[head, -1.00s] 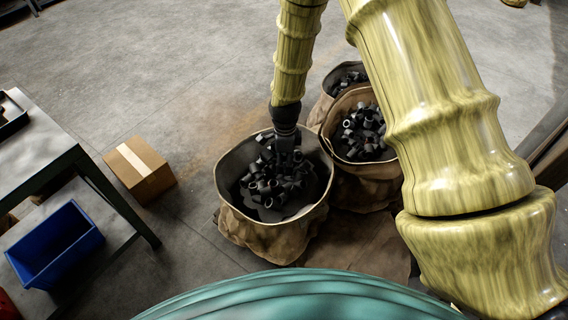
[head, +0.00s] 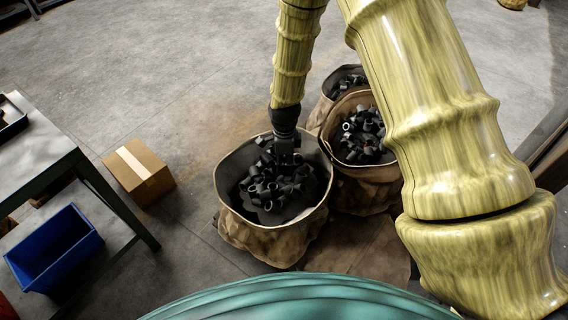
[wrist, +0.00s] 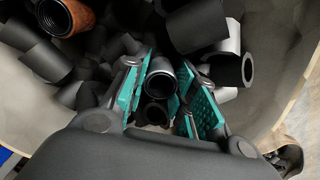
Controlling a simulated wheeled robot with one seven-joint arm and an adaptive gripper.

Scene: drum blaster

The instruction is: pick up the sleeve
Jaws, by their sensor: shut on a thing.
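In the wrist view my gripper (wrist: 158,98) has its two teal-padded fingers on either side of a black sleeve (wrist: 160,68), a short hollow tube, and is shut on it. Another dark tube end shows just below it between the fingers. In the head view my gripper (head: 284,158) reaches down into the front sack (head: 262,238), among many similar black sleeves (head: 268,192). The held sleeve cannot be told apart there. One orange-brown ringed piece (wrist: 68,14) lies at the upper left in the wrist view.
Two more sacks with black pieces stand behind and to the right, the nearer one (head: 368,186) close by. A cardboard box (head: 140,172) lies on the floor at left. A blue bin (head: 54,248) is by a table (head: 36,140). The floor behind is open.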

